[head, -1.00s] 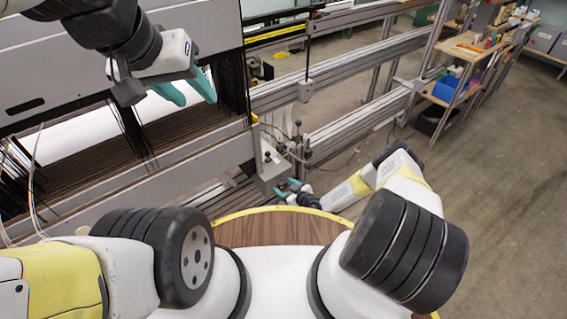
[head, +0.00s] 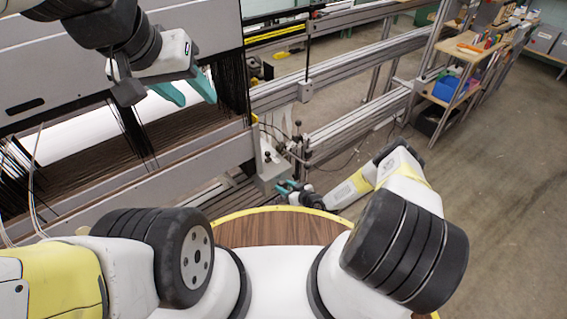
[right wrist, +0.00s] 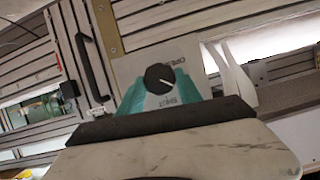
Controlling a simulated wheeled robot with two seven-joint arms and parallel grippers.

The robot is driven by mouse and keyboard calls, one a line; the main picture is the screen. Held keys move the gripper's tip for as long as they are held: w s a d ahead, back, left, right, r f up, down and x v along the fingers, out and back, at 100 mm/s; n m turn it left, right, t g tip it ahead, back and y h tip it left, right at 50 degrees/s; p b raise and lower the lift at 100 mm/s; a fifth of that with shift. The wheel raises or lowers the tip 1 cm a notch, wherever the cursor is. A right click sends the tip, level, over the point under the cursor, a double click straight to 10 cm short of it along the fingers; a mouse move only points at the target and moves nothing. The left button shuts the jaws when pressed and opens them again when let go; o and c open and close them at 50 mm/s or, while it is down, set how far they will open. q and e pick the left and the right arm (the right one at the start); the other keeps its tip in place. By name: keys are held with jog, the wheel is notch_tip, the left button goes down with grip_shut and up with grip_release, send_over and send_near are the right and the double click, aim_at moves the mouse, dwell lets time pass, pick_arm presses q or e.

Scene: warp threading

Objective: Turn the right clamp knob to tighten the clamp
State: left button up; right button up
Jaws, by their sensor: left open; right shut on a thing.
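In the head view my right gripper (head: 287,188) is small, beside the grey clamp housing (head: 270,178) at the loom's lower right end; the knob cannot be made out there. My left gripper (head: 186,92) is open and empty, hanging in front of the dark warp threads at the upper left.
The loom (head: 190,155) with its dark threads fills the left. Metal rails (head: 350,65) run behind the clamp. Shelves (head: 460,75) are at the upper right, with clear floor below.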

jog(key=m+y, duration=0.1)
jog(key=m+g, duration=0.1)
jog(key=shift+w+d+f+m+y, duration=0.1)
jog(key=shift+d+m+y, duration=0.1)
jog(key=shift+m+y, duration=0.2)
jog(key=m+g+y, duration=0.1)
jog(key=m+y, duration=0.1)
jog(key=m, duration=0.1)
jog(key=shift+d+f, duration=0.1)
jog(key=shift+m, duration=0.3)
jog(key=o, duration=1.4)
jog(key=shift+c, duration=0.2)
jog(key=v, duration=0.7)
jog(key=shift+d, duration=0.3)
